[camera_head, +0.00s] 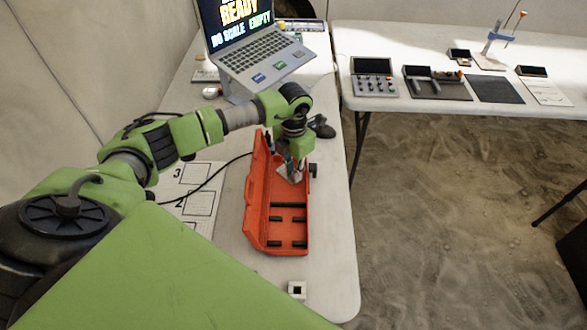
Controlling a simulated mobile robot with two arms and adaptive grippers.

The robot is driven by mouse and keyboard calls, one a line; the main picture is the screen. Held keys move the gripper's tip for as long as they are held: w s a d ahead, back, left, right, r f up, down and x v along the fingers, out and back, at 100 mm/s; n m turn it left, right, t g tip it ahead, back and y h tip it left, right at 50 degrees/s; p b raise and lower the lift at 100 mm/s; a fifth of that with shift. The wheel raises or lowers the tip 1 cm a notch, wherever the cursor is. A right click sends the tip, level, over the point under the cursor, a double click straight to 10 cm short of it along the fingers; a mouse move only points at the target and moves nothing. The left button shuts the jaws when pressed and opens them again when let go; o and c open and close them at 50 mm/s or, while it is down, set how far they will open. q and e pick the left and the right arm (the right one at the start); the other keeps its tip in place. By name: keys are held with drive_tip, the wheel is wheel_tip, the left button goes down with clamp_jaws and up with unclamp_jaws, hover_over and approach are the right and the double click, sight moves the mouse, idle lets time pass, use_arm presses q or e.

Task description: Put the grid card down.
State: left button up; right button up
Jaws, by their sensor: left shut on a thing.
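My left gripper (290,168) points down over the upper part of an open orange case (256,200). It is shut on a small pale flat thing, the grid card (283,175), of which only a little shows at the fingertips. Its markings are too small to read. I cannot tell whether the card touches the case. My right gripper is not in view.
A sheet with numbered boxes (190,204) lies left of the case. A laptop (252,50) stands behind. A small white block with a dark centre (297,289) is near the front. A second table (430,45) holds trays and tools.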

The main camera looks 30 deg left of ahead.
use_arm(q)
drive_tip(key=shift+f, duration=0.2)
drive_tip(key=o, duration=0.8)
drive_tip(key=shift+r, duration=0.1)
drive_tip(key=shift+r, duration=0.2)
drive_tip(key=shift+w+r, duration=0.1)
drive_tip(key=shift+r, duration=0.2)
wheel_tip(320, 180, up, 11)
drive_tip(key=shift+r+b, duration=0.15)
drive_tip(key=shift+b, duration=1.05)
drive_tip(key=shift+d, duration=0.1)
